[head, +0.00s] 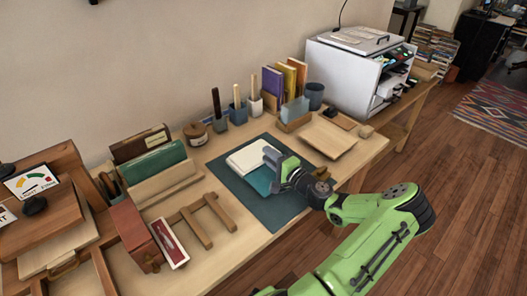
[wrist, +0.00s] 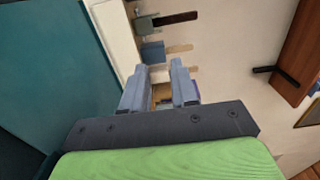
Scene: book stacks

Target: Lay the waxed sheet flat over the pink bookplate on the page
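An open book (head: 247,158) with a pale page and a teal lower part lies on the dark mat (head: 275,213). My gripper (head: 272,160) is over the right side of the book and hides part of it. In the wrist view my gripper (wrist: 160,88) has its two grey fingers apart, with a gap and no object seen between them. A pale strip (wrist: 115,32), probably the book's page, and a teal surface (wrist: 45,60) show at left there. I cannot see the pink bookplate. I cannot make out the waxed sheet for certain.
Cups with brushes (head: 238,113) stand behind the mat. A pale blue block-like piece (head: 295,110) stands in a wooden holder at the back right, near upright books (head: 272,84). A wooden board (head: 328,139) lies to the right. A wooden frame (head: 203,219) and red box (head: 134,236) stand left.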

